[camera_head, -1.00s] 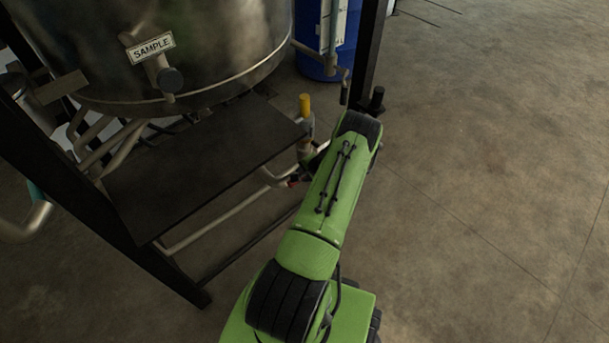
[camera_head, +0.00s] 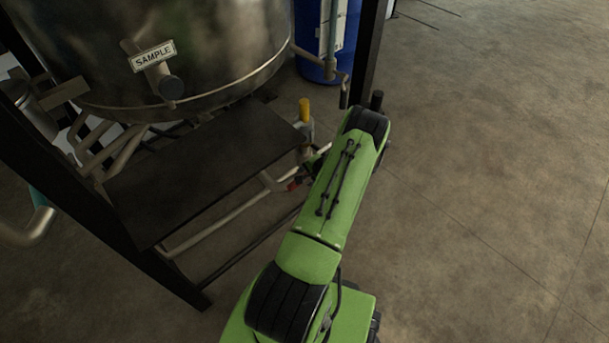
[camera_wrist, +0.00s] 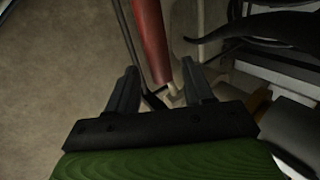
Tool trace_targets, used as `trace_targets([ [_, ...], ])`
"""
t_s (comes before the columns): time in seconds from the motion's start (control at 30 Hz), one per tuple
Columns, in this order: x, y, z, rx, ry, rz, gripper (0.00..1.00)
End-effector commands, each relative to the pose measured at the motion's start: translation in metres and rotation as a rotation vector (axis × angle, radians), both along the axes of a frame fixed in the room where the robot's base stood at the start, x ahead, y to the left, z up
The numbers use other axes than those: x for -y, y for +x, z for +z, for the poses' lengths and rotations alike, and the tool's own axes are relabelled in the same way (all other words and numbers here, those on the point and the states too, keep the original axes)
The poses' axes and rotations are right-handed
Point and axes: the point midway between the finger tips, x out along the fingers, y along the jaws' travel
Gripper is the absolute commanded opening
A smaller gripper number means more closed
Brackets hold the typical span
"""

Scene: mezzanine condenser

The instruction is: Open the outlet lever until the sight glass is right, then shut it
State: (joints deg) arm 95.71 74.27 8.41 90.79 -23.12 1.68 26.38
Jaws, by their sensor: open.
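A red lever handle (camera_wrist: 151,40) runs down from the top of the wrist view to a pale fitting (camera_wrist: 174,94). My gripper (camera_wrist: 160,80) is open, with one dark finger on each side of the handle's lower end. I cannot tell whether either finger touches it. In the head view, a small red part (camera_head: 294,184) shows on the pipework beside my arm; most of that spot and my gripper are hidden behind the arm. I cannot make out a sight glass for certain, nor its level.
A steel vessel (camera_head: 190,40) with a SAMPLE sign stands above a dark shelf (camera_head: 200,165). A yellow-topped fitting (camera_head: 304,110) and a black post (camera_head: 367,50) stand near my arm. A blue drum (camera_head: 313,66) is behind. Open floor (camera_head: 500,150) lies to the right.

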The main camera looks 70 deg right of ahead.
Motion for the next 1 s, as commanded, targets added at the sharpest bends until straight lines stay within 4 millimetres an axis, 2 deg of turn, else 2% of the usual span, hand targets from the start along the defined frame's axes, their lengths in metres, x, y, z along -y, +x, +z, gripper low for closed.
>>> trace_targets([
  [0.03, -0.002, -0.009, 0.019, -0.001, -0.002, -0.004, 0.52],
  [0.1, -0.007, -0.019, 0.036, -0.001, -0.002, -0.004, 0.52],
  [0.3, -0.021, -0.046, 0.08, -0.002, -0.001, -0.002, 0.52],
  [0.4, -0.026, -0.055, 0.094, 0.0, 0.0, -0.003, 0.52],
  [0.57, -0.029, -0.061, 0.103, 0.001, 0.0, 0.0, 0.52],
  [1.0, -0.029, -0.061, 0.103, 0.0, 0.0, 0.0, 0.52],
])
